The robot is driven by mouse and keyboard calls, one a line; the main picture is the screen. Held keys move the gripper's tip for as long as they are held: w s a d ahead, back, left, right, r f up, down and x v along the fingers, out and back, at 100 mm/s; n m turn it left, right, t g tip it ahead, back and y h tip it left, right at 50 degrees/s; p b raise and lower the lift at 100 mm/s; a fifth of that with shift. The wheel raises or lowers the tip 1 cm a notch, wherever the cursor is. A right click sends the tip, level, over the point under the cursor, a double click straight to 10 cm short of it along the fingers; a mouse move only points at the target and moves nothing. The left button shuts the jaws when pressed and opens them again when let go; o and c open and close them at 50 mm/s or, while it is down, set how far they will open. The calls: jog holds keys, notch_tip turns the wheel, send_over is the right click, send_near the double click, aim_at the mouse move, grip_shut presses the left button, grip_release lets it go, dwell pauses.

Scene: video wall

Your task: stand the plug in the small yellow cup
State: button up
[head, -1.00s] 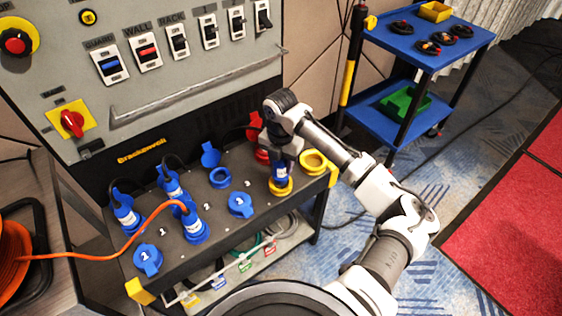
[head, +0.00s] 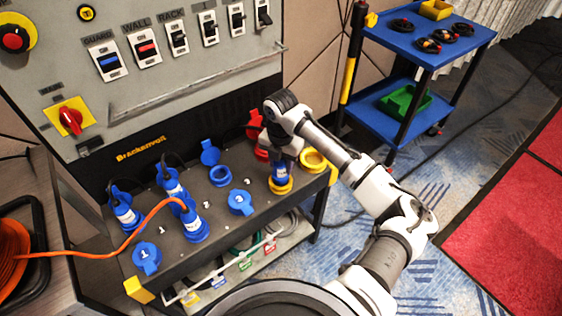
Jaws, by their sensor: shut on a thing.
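A second, wider yellow ring-shaped cup (head: 314,161) is just to the right, apart from the plug.
Blue plugs (head: 193,222) stand in sockets at the left of the shelf (head: 213,208), one with an orange cable. Blue lidded sockets (head: 241,203) and a red socket (head: 258,123) are near my gripper. A switch panel rises behind. A blue cart (head: 425,55) stands back right.

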jog(key=shift+f+b, duration=0.55)
jog(key=shift+f, duration=0.35)
jog(key=o, duration=1.6)
jog(key=shift+c, duration=0.2)
jog(key=shift+r, duration=0.1)
jog(key=shift+r+p, duration=2.25)
jog(key=shift+r, duration=0.7)
